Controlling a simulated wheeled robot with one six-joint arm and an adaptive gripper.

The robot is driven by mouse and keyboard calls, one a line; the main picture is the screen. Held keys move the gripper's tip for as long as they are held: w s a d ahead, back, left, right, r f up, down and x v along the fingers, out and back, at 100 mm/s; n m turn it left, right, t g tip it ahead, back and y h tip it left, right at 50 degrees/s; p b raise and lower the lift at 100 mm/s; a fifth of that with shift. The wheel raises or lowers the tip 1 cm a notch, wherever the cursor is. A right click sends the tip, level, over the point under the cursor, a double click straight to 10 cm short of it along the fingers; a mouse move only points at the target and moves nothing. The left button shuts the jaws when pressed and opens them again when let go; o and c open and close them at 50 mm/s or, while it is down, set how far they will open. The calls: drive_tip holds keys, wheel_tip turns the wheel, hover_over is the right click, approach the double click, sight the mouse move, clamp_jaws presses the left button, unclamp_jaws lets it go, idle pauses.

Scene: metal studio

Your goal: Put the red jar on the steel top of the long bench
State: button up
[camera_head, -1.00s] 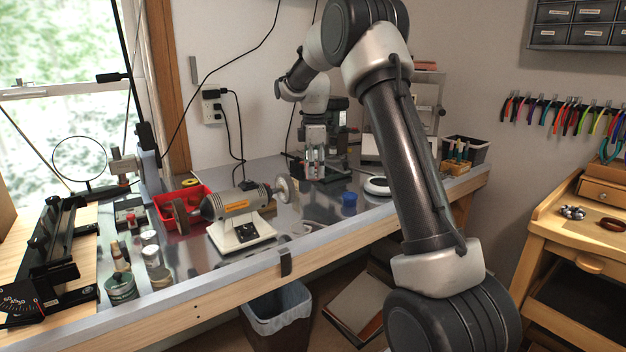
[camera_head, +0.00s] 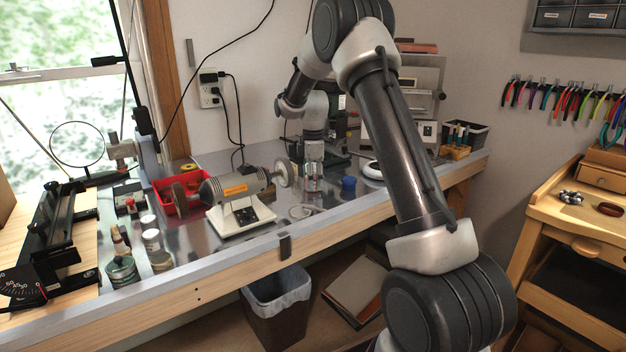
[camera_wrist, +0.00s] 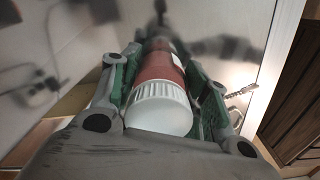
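The red jar (camera_wrist: 160,70) has a white ribbed lid and lies between the green-padded fingers of my gripper (camera_wrist: 165,85) in the wrist view. The pads close in on both sides of it, and the gripper appears shut on it. In the head view my gripper (camera_head: 313,183) points down, low over the steel top (camera_head: 330,199) of the long bench, with the jar small between its fingers. I cannot tell whether the jar's base touches the steel.
A bench grinder (camera_head: 240,197) stands left of my gripper. A blue cup (camera_head: 348,186) is close on its right, and a pale ring (camera_head: 300,212) lies in front. A white round dish (camera_head: 372,170) is further right. Some bare steel shows between them.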

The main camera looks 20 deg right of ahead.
drive_tip(key=o, duration=0.4)
drive_tip(key=shift+o, duration=0.2)
wheel_tip(320, 180, up, 12)
drive_tip(key=shift+f, duration=0.1)
drive_tip(key=s+a+r+m+t, duration=0.1)
drive_tip(key=s+r+m, duration=0.35)
drive_tip(key=s, duration=0.55)
drive_tip(key=s+a+r+m+t, duration=0.1)
drive_tip(key=s+r+m, duration=0.2)
drive_tip(key=s+r, duration=0.5)
drive_tip(key=s+f+m+t, duration=0.1)
drive_tip(key=s+f+m, duration=0.2)
drive_tip(key=s, duration=0.8)
drive_tip(key=s+f+m+t, duration=0.1)
drive_tip(key=s+f+m, duration=0.3)
drive_tip(key=s, duration=0.7)
drive_tip(key=shift+s+a+f, duration=0.2)
drive_tip(key=shift+s, duration=0.05)
drive_tip(key=shift+m, duration=0.25)
